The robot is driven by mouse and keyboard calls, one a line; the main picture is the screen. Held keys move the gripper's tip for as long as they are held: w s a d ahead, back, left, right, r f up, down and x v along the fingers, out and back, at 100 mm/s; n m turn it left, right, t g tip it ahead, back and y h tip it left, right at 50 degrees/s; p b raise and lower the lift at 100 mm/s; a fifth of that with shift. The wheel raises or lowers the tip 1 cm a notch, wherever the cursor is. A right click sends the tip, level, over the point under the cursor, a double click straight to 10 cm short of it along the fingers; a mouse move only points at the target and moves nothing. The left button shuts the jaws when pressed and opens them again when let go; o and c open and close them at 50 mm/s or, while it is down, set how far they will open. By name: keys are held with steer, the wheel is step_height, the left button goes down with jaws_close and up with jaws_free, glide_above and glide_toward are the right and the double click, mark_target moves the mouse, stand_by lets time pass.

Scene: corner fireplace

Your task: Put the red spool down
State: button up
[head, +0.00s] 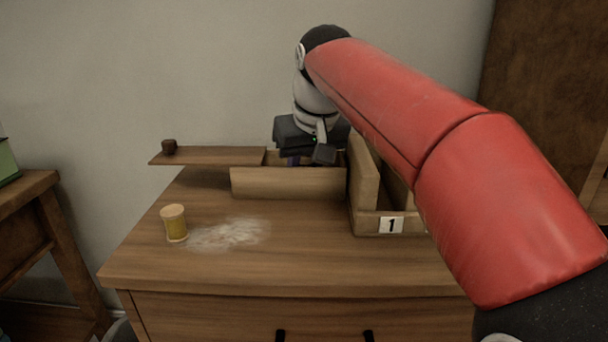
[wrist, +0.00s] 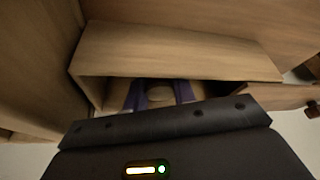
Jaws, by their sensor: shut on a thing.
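My gripper (head: 293,160) is low behind the front wall of a wooden box (head: 288,183) on the dresser. In the wrist view its purple fingers (wrist: 158,95) are shut on a round, tan-topped thing, which I take for the red spool (wrist: 160,91). Only its pale round end shows; no red is visible. In the head view the box wall and my gripper hide it. I cannot tell whether it touches the surface below.
A yellow spool (head: 175,225) stands at the dresser's left, beside a whitish dusty patch (head: 230,234). A wooden bin labelled 1 (head: 365,223) adjoins the box on the right. A thin board (head: 208,157) with a small dark knob (head: 169,146) extends left. The dresser's front (head: 300,270) is clear.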

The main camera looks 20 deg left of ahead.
steer(key=shift+f, duration=0.15)
steer(key=o, duration=0.6)
steer(key=shift+o, duration=0.2)
steer(key=p+v, duration=0.3)
steer(key=v, duration=0.9)
steer(key=shift+p, duration=0.4)
